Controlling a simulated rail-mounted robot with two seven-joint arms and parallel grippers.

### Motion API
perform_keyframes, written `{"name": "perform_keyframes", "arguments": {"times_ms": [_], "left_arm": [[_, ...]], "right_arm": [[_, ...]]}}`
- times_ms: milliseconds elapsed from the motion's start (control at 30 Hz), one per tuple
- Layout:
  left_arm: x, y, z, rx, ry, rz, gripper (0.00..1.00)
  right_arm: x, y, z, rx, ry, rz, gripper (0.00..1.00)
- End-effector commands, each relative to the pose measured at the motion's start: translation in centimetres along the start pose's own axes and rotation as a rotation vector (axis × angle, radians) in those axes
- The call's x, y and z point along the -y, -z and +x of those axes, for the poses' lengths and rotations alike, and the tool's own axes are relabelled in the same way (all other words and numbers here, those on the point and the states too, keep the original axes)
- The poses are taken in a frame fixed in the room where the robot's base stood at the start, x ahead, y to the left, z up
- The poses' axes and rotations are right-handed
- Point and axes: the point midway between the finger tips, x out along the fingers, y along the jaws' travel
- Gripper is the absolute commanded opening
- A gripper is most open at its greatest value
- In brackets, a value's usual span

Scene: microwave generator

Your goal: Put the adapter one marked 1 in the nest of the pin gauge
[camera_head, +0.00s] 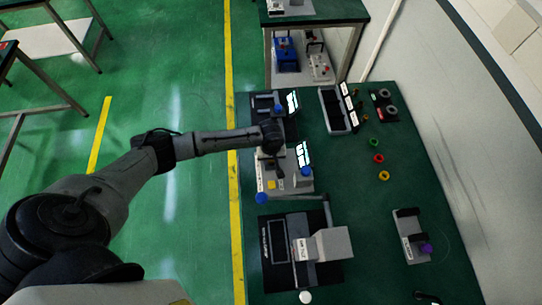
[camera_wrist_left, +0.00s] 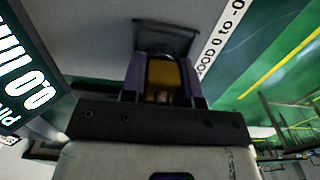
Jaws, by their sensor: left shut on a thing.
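My left gripper (camera_head: 271,152) reaches over the pin gauge (camera_head: 268,186), a pale box with a lit display (camera_head: 303,154), a yellow square and a blue knob. In the left wrist view, the purple fingers of my left gripper (camera_wrist_left: 162,85) are shut on an amber piece with a dark end (camera_wrist_left: 165,76), seemingly the adapter. No number shows on it. Its far end is at a dark block (camera_wrist_left: 166,36) on a grey surface, seemingly the nest. I cannot tell whether it is seated or just in front. My right gripper is not in view.
A similar instrument (camera_head: 265,106) stands behind, near a black tray (camera_head: 337,110). Green (camera_head: 374,142), red (camera_head: 379,158) and yellow (camera_head: 384,175) rings lie to the right. A larger grey machine (camera_head: 331,245) stands in front. A grey fixture (camera_head: 410,238) is at right. The table's right middle is mostly clear.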

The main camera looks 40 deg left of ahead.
Motion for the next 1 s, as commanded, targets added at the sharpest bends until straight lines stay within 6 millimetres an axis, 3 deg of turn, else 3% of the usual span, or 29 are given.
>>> {"name": "perform_keyframes", "arguments": {"times_ms": [300, 633, 1000], "left_arm": [[0.0, 0.0, 0.0, 0.000, 0.000, 0.000, 0.54], [0.0, 0.0, -0.6, -0.001, -0.001, 0.001, 0.54], [-0.1, 0.0, -7.2, -0.001, -0.003, 0.000, 0.54]], "right_arm": [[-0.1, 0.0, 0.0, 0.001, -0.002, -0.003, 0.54], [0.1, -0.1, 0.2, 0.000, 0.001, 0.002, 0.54], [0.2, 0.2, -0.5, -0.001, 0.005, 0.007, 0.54]]}}
